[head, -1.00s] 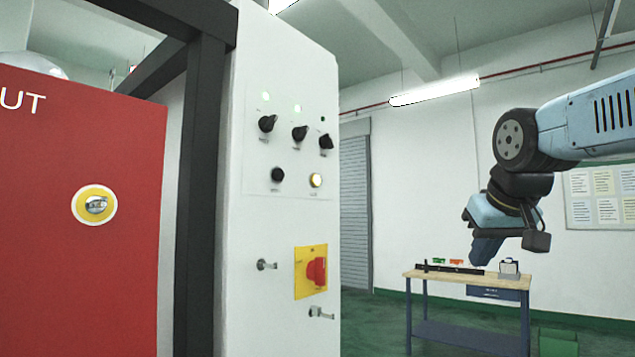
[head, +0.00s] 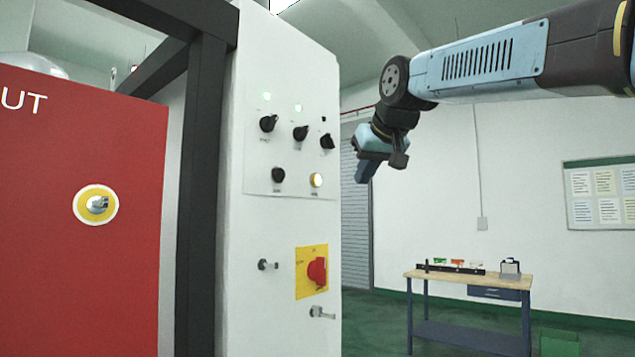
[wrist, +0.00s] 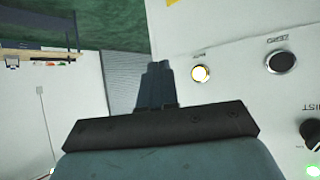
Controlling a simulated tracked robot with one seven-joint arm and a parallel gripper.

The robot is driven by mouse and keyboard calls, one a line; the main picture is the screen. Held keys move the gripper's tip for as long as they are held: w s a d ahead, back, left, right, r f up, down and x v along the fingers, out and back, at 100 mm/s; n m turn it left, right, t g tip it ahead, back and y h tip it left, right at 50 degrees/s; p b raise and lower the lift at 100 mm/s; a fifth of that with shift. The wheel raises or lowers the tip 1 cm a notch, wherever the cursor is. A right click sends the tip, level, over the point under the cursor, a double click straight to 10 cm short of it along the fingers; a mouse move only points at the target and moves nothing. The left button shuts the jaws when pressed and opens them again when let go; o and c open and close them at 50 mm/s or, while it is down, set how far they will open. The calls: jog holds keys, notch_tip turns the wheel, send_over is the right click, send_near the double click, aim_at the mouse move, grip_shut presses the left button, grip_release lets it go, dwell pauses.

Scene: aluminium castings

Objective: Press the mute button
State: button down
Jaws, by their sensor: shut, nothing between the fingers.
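The white control panel (head: 290,215) carries two round push buttons side by side. In the wrist view the lit button (wrist: 200,73) is just right of my fingers, and the black button (wrist: 280,61) is farther right with a metal ring. Their small labels are too small or turned to read, so I cannot tell which one is mute. My gripper (head: 362,176) is shut and empty, to the right of the panel. Its fingers also show in the wrist view (wrist: 157,82), apart from both buttons.
Black rotary knobs (head: 300,132) and green lamps (head: 267,97) sit above the buttons. A red rotary switch (head: 317,271) on a yellow plate and metal latches (head: 322,313) are below. A workbench (head: 468,278) stands at the back right. The air between gripper and panel looks clear.

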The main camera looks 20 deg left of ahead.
jog(key=w+a, duration=0.3)
jog(key=a, duration=0.5)
jog(key=shift+w, duration=0.15)
jog(key=shift+a, duration=0.1)
dwell(2.1)
jog(key=shift+w+a, duration=0.15)
jog(key=shift+a, duration=0.2)
jog(key=shift+w+a, duration=0.15)
jog(key=shift+a, duration=0.25)
dwell(1.0)
jog(key=shift+d, duration=0.1)
jog(key=shift+s+d, duration=0.3)
jog(key=shift+d, duration=0.4)
jog(key=shift+s+d, duration=0.3)
jog(key=shift+d, duration=0.45)
jog(key=shift+s+d, duration=0.35)
jog(key=shift+d, duration=0.45)
jog(key=shift+s+d, duration=0.3)
jog(key=shift+d, duration=0.45)
